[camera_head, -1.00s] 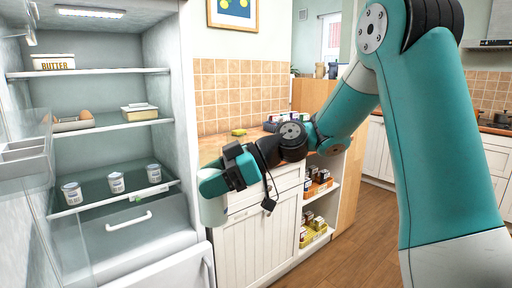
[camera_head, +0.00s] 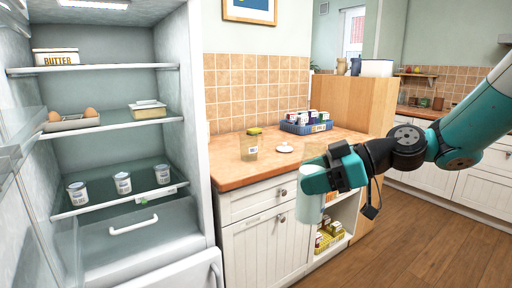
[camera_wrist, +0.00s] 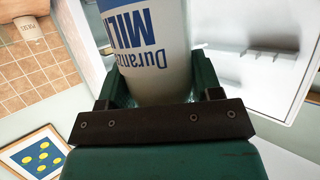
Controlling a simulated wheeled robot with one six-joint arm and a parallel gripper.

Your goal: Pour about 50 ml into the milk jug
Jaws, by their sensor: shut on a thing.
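My gripper (camera_head: 316,183) is shut on a white milk bottle (camera_head: 310,208) and holds it upright in front of the counter's right part. In the wrist view the milk bottle (camera_wrist: 150,40) sits between the fingers, with blue letters reading "MILK" and "Duranza". A tan jug (camera_head: 341,67) and a dark jug (camera_head: 355,66) stand on top of the wooden cabinet at the back, beyond my gripper. I cannot tell which, if either, is the milk jug.
The open fridge (camera_head: 115,155) at the left holds butter, eggs and several white pots. The counter's front left is clear.

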